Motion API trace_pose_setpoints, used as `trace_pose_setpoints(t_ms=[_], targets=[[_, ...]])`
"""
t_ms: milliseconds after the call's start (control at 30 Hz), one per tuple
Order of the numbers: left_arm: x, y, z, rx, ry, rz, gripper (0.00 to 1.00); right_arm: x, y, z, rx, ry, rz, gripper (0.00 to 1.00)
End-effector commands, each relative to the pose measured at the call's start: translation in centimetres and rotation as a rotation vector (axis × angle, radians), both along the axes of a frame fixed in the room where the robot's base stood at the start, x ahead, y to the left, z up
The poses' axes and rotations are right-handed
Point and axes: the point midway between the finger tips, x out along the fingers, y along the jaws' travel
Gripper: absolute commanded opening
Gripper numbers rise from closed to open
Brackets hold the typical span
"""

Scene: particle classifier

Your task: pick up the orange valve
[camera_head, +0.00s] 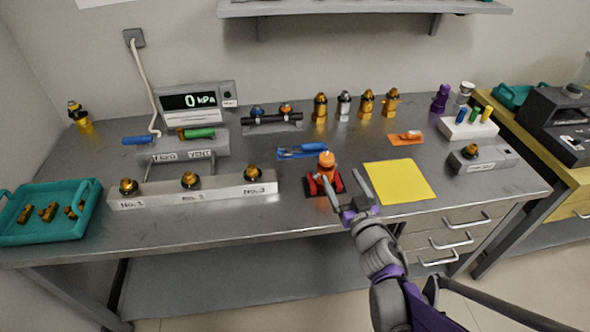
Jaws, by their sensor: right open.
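An orange-topped valve (326,160) stands upright in a red and black holder (316,184) near the front middle of the metal bench. My right gripper (344,181) comes in from the lower right. Its fingers are spread, with one fingertip close to the right side of the holder and the other further right, by the yellow sheet. Nothing shows between the fingers. I cannot tell if the near finger touches the holder. My left gripper is out of view.
A white block (222,193) with several brass valves lies to the left. A blue-handled tool (303,151) lies just behind the holder. A yellow sheet (398,183) lies flat to the right. Several brass and silver valves (343,106) stand at the back. A teal tray (80,224) sits far left.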

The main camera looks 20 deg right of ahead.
Motion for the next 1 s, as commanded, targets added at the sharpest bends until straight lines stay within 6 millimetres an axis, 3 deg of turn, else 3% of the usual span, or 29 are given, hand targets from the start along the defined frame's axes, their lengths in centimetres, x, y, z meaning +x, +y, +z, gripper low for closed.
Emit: trace_pose_setpoints(t_ms=[167, 400, 733, 1000], targets=[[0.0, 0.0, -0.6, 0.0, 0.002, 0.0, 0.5, 0.5, 0.1, -0.6, 0.0, -0.015, 0.029, 0.87], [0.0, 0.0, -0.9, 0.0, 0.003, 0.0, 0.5, 4.2, -0.2, -0.6, -0.001, -0.015, 0.031, 0.87], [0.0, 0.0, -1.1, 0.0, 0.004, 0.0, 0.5, 6.6, -0.5, -0.5, -0.001, -0.015, 0.03, 0.87], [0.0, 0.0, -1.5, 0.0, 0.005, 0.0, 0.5, 10.5, -1.0, -0.4, -0.001, -0.015, 0.029, 0.87]])
